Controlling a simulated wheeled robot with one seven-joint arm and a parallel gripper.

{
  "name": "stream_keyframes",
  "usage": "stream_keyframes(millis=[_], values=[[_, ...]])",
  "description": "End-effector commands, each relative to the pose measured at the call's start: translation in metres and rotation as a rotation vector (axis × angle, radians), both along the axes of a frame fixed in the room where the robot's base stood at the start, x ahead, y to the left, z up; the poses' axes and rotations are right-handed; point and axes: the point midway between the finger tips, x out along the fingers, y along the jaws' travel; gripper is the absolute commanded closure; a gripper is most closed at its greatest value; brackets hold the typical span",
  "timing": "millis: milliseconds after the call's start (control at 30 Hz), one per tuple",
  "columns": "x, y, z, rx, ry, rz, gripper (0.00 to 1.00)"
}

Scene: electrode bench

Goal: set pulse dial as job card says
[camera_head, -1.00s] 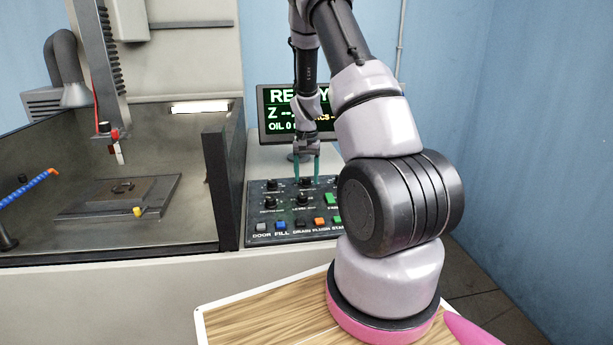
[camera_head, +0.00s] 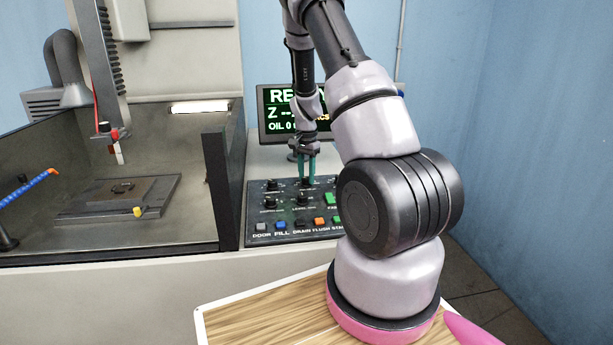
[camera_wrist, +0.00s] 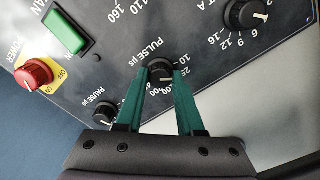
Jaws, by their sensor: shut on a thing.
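The pulse dial (camera_wrist: 161,72) is a black knob labelled PULSE µs in the wrist view. My gripper (camera_wrist: 161,80) has its two teal fingers on either side of this knob, shut on it. The numbers 10 and 25 show on one side of the dial and part of 100 near the fingers; the fingers hide some of the scale. In the head view my gripper (camera_head: 307,181) points down at the control panel (camera_head: 262,226). I see no job card in these frames.
Near the pulse dial are a PAUSE µs knob (camera_wrist: 103,112), another knob (camera_wrist: 246,14), a green button (camera_wrist: 64,32) and a red POWER knob (camera_wrist: 34,74). A screen (camera_head: 275,115) stands behind the panel. The machine tank (camera_head: 110,235) is to the left.

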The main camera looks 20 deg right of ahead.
Motion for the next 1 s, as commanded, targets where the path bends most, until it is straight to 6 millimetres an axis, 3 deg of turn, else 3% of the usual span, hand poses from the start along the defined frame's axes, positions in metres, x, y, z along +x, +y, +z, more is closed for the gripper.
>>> stream_keyframes(millis=[500, 1000], values=[[0.0004, 0.0007, 0.0003, 0.0, -0.001, -0.458, 1.0], [0.0005, 0.0002, 0.0003, -0.001, -0.001, -0.666, 1.0]])
